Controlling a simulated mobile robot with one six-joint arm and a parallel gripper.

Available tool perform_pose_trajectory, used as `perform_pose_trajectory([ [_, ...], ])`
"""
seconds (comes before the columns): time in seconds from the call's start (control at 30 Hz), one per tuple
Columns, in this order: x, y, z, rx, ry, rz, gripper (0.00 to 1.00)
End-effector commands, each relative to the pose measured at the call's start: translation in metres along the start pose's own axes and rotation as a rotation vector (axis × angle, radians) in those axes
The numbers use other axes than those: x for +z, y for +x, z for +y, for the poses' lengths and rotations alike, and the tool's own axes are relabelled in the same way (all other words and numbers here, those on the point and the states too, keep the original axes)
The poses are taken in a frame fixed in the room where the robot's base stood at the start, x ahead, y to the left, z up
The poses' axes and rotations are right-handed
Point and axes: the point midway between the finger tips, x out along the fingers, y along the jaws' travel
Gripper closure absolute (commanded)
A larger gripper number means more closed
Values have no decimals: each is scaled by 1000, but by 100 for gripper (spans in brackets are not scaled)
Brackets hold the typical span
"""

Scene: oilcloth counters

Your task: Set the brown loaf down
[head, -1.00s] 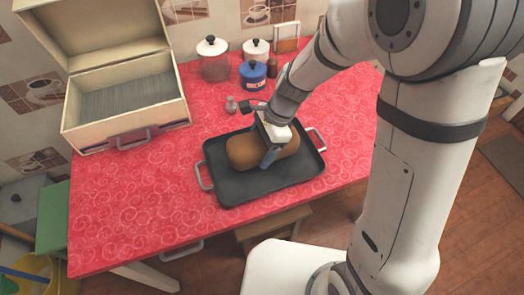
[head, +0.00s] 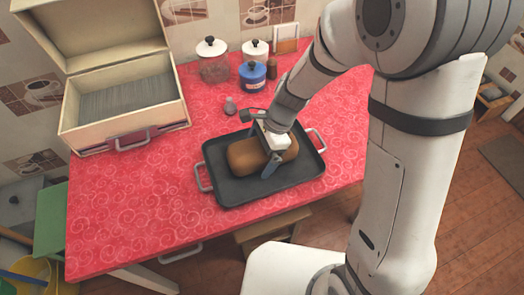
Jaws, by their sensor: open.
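The brown loaf (head: 247,157) lies in the dark tray (head: 232,190) with two grey handles, on the red counter. My gripper (head: 269,158) is open over the loaf, with one finger on its near side and the other mostly hidden behind it. The gripper covers the middle of the loaf. I cannot tell whether the fingers touch it.
An open cream box (head: 125,105) stands at the back left. The counter's front left is clear.

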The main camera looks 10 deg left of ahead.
Motion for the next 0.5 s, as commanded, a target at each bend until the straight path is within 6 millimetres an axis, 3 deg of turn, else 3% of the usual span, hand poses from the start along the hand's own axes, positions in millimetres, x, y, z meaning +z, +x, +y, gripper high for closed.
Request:
perform_pose_trajectory([
  [0.17, 2, -14, -1, -3, 0, -1, 1],
  [0.5, 2, -85, -1, -5, 0, 0, 1],
])
